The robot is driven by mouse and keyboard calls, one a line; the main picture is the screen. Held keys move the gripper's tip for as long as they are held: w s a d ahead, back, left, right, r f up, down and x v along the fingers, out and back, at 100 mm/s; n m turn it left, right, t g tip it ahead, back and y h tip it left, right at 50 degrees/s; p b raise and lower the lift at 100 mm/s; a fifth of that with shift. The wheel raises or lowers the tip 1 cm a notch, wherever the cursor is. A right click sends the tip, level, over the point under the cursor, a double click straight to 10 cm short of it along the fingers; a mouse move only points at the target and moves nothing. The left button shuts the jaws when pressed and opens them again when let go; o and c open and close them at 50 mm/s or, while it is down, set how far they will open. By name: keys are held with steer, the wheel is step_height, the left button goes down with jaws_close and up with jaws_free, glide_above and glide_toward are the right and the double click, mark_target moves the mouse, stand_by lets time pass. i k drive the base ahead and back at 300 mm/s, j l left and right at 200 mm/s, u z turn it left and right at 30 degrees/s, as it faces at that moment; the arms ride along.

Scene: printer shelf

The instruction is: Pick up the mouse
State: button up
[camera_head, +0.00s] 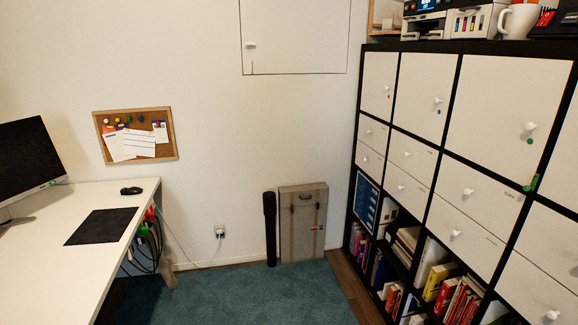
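A small black mouse (131,191) lies on the white desk (60,205) at the left, near the desk's far edge. It sits behind a black mouse pad (101,226) and is apart from it. My gripper is not in view.
A monitor (30,160) stands on the desk's left side. Cables (148,232) hang at the desk's right edge. A grey case (303,222) and a black tube (270,228) lean at the wall. A black-framed shelf (455,150) fills the right. The teal carpet (245,298) is clear.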

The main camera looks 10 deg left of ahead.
mark_target(132, 190)
steer(key=i+j+u, duration=0.15)
steer(key=i+u, duration=0.2)
steer(key=i, duration=0.25)
steer(key=i+u, duration=0.35)
steer(key=i, duration=0.3)
steer(key=i+l+u, duration=0.15)
steer(key=i+u, duration=0.15)
steer(key=i, duration=0.3)
steer(key=i+u, duration=0.35)
steer(key=i, duration=1.55)
